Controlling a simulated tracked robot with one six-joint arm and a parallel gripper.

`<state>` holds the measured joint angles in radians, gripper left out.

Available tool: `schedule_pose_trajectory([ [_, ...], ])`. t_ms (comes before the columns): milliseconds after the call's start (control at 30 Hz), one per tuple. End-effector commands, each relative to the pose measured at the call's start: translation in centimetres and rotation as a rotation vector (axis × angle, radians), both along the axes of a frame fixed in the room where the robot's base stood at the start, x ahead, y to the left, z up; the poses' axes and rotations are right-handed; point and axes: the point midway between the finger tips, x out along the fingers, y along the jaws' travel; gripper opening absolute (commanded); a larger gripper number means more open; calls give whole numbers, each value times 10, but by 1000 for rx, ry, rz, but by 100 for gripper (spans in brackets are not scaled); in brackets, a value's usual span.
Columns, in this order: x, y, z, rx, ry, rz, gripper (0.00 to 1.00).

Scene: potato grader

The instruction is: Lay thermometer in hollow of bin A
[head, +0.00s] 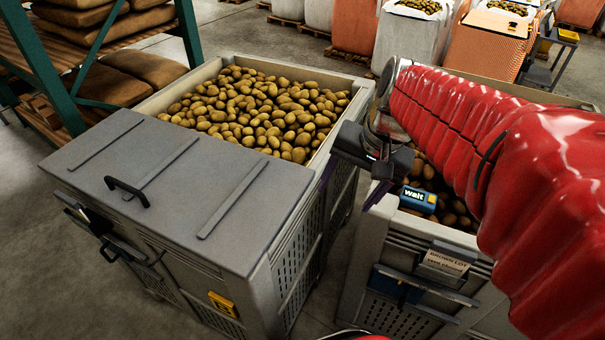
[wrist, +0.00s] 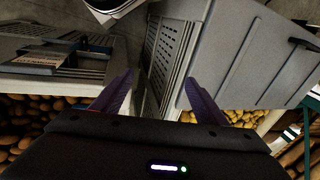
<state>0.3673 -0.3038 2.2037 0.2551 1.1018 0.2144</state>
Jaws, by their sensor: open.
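My gripper (head: 352,184) is open and empty, above the gap between the two bins, left of the device. In the wrist view its two purple fingers (wrist: 159,80) stand apart with nothing between them. The left bin (head: 262,290) has a yellow tag that seems to read B. No letter A is readable, and my arm hides much of the right bin, including any hollow.
A grey lid (head: 180,180) with a black handle covers the left bin's near half; potatoes (head: 262,110) fill its open far half. A label holder (head: 443,262) hangs on the right bin's front. A green rack with sacks (head: 105,85) stands at the left. Full bags stand behind.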

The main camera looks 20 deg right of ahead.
Motion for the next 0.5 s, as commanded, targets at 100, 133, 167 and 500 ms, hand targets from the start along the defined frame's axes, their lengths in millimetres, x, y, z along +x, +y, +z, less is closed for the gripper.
schedule_pose_trajectory([
  [100, -13, 19, 4, -72, -51, 111, 67],
  [133, -16, 23, 5, -90, -65, 138, 67],
  [167, -20, 26, 5, -107, -76, 165, 67],
  [500, -54, 61, 9, -298, -231, 465, 67],
])
